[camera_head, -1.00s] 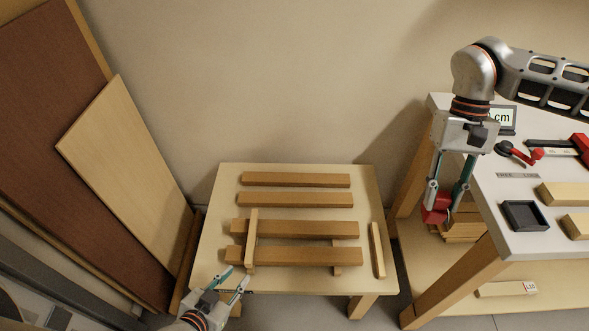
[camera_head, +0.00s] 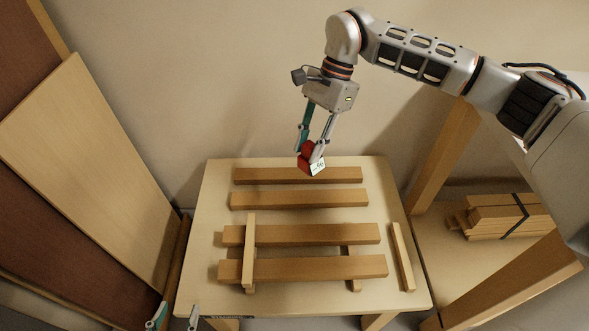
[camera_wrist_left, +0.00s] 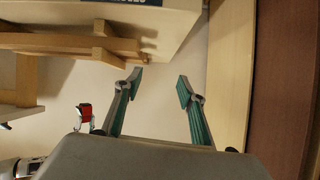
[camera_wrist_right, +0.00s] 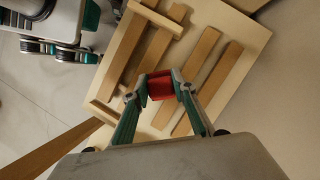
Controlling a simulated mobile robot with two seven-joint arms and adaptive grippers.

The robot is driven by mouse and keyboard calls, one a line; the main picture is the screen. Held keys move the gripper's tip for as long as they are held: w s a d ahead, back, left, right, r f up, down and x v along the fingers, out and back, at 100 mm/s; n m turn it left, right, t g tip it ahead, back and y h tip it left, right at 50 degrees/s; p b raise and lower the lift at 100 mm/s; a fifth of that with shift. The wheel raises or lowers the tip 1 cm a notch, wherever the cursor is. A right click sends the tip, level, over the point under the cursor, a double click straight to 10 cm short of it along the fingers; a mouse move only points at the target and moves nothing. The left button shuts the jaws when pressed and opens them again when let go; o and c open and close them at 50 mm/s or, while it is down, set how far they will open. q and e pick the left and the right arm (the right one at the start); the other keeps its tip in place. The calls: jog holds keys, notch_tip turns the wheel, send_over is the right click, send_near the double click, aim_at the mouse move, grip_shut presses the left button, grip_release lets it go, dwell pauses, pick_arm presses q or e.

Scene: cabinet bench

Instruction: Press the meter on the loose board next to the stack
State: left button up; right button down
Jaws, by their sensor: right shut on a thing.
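My right gripper (camera_head: 312,148) is shut on a red meter (camera_head: 308,160) with a small pale display. It holds the meter above the back of the low table; the meter also shows in the right wrist view (camera_wrist_right: 161,86). Several brown boards lie across the table. The two back boards, the rearmost one (camera_head: 297,176) and the one in front of it (camera_head: 298,199), lie apart from the others. The two front boards (camera_head: 303,268) lie over crosspieces, with a thin strip (camera_head: 250,250) across them at the left. My left gripper (camera_wrist_left: 158,82) is open and empty near the table's front left corner.
A short loose strip (camera_head: 402,256) lies at the table's right side. A strapped stack of wood (camera_head: 508,215) rests on the workbench's lower shelf at the right. Large panels (camera_head: 90,170) lean against the wall at the left.

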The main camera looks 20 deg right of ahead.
jog(key=w+f+m+t+b, duration=0.1)
jog(key=w+f+m+b, duration=0.1)
jog(key=f, duration=0.4)
jog(key=w+f+m+t+b, duration=0.1)
jog(key=w+f+m+b, duration=0.1)
jog(key=f, duration=0.5)
jog(key=w+f+m+t+b, duration=0.1)
jog(key=w+f+m+b, duration=0.1)
jog(key=f+m+b, duration=0.2)
jog(key=shift+w+d+f+b, duration=0.1)
jog(key=shift+w+f+b, duration=0.05)
jog(key=shift+f, duration=0.5)
jog(key=shift+w+d+f+b, duration=0.1)
jog(key=shift+w+f+b, duration=0.05)
jog(key=shift+f, duration=0.7)
pick_arm(q)
jog(key=shift+n+h, duration=0.5)
jog(key=shift+h, duration=0.1)
jog(key=d+f, duration=0.3)
jog(key=shift+s+d+f, duration=0.15)
jog(key=shift+s+f, duration=0.15)
jog(key=shift+s, duration=0.1)
pick_arm(e)
jog(key=shift+r, duration=0.1)
pick_arm(q)
jog(key=shift+f, duration=0.15)
pick_arm(e)
jog(key=shift+a+f, duration=0.1)
jog(key=shift+f, duration=0.4)
